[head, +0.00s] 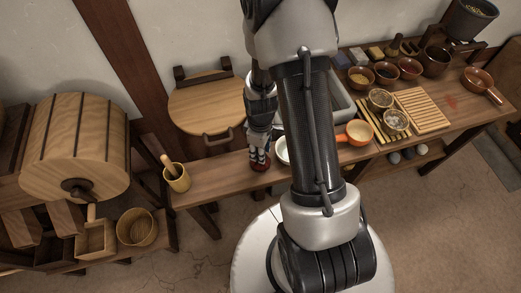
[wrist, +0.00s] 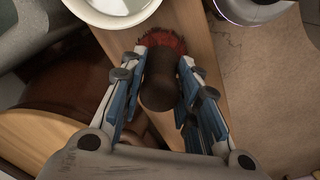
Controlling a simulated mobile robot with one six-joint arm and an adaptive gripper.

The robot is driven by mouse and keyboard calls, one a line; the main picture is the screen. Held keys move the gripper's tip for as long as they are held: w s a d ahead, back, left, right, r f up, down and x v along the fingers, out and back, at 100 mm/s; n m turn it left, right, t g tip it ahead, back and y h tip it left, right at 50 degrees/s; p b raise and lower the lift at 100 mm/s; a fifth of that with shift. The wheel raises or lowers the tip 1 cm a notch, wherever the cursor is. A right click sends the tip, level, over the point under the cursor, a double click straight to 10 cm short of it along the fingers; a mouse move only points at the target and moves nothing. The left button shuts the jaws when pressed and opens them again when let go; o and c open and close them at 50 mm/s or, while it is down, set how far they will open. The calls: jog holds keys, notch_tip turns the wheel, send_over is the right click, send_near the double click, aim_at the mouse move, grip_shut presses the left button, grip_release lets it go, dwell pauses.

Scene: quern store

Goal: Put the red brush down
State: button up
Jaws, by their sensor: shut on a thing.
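The red brush shows in the wrist view, with a dark brown round handle and red bristles (wrist: 163,40). My gripper (wrist: 163,72) is shut on its handle, one finger on each side. The bristles point away from the gripper, over the wooden bench top. In the head view my gripper (head: 259,158) points down at the bench, and the red of the brush (head: 260,167) shows just under its fingertips at the bench surface. I cannot tell whether the bristles touch the wood.
A white bowl (wrist: 115,8) is close beside the brush; it also shows in the head view (head: 282,150). A wooden cup with a pestle (head: 177,178) stands at the bench's left end. Bare bench lies between cup and gripper. An orange pan (head: 357,133) stands to the right.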

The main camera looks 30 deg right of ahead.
jog(key=shift+f, duration=0.2)
jog(key=o, duration=1.1)
jog(key=shift+r, duration=0.1)
notch_tip(320, 180, up, 12)
jog(key=p, duration=0.4)
jog(key=shift+r+p, duration=0.2)
jog(key=shift+p, duration=0.1)
jog(key=s+a+r+m+t, duration=0.2)
jog(key=s+a+r, duration=0.15)
jog(key=r, duration=0.65)
jog(key=s+a+r+m+t, duration=0.1)
jog(key=s+a+r+m, duration=0.2)
jog(key=r, duration=0.7)
jog(key=s+a+r+m+t, duration=0.1)
jog(key=s+a+r+m, duration=0.1)
jog(key=s+a+r, duration=0.2)
jog(key=s+r, duration=0.1)
jog(key=s, duration=0.2)
jog(key=shift+t, duration=0.3)
jog(key=shift+a, duration=0.1)
